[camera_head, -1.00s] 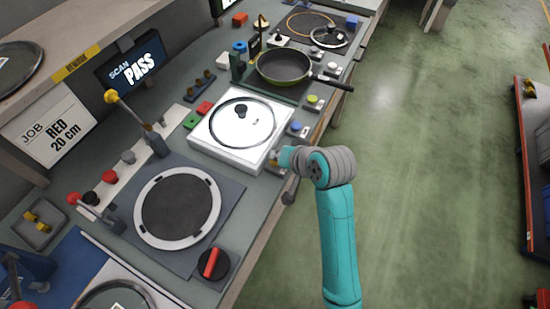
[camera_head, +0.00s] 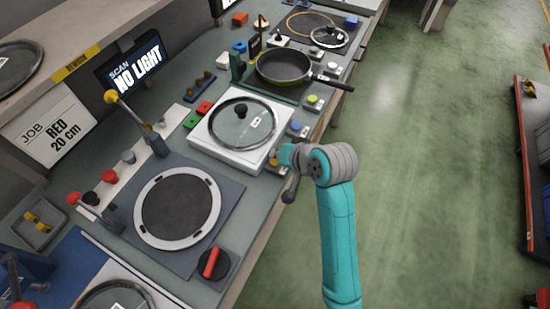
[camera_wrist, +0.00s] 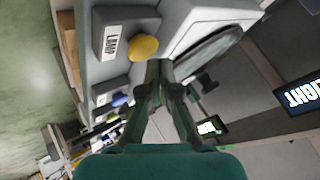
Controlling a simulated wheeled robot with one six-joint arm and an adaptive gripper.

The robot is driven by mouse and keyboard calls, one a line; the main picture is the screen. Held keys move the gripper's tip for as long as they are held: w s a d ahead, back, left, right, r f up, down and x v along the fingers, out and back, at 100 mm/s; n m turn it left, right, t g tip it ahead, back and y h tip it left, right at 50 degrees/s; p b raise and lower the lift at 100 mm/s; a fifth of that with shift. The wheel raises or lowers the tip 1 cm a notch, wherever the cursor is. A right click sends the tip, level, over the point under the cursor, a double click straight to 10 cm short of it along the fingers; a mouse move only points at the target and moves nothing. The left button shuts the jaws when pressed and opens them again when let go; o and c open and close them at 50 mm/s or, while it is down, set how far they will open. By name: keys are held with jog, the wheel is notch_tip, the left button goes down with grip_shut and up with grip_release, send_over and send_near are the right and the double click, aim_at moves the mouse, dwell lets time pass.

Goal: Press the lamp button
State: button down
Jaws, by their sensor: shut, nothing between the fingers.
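The lamp button is a yellow round knob (camera_wrist: 144,47) on a grey block beside a white LAMP label (camera_wrist: 111,43) in the wrist view. In the head view the yellow button (camera_head: 274,162) shows at the front corner of the white light box (camera_head: 227,153), partly beside my arm's end. My gripper (camera_wrist: 160,68) is shut and empty, its fingertips close to the button. I cannot tell whether they touch it. A glass lid (camera_head: 241,123) with a black knob lies on the light box, whose top is unlit. The screen (camera_head: 137,75) reads NO LIGHT.
Blue (camera_head: 297,127) and green (camera_head: 313,99) buttons sit farther along the bench edge. A green pan (camera_head: 285,66) stands behind, its handle reaching over the edge. A round turntable plate (camera_head: 180,208) and red-handled knob (camera_head: 211,263) lie nearer.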

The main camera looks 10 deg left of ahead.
jog(key=shift+r, duration=3.05)
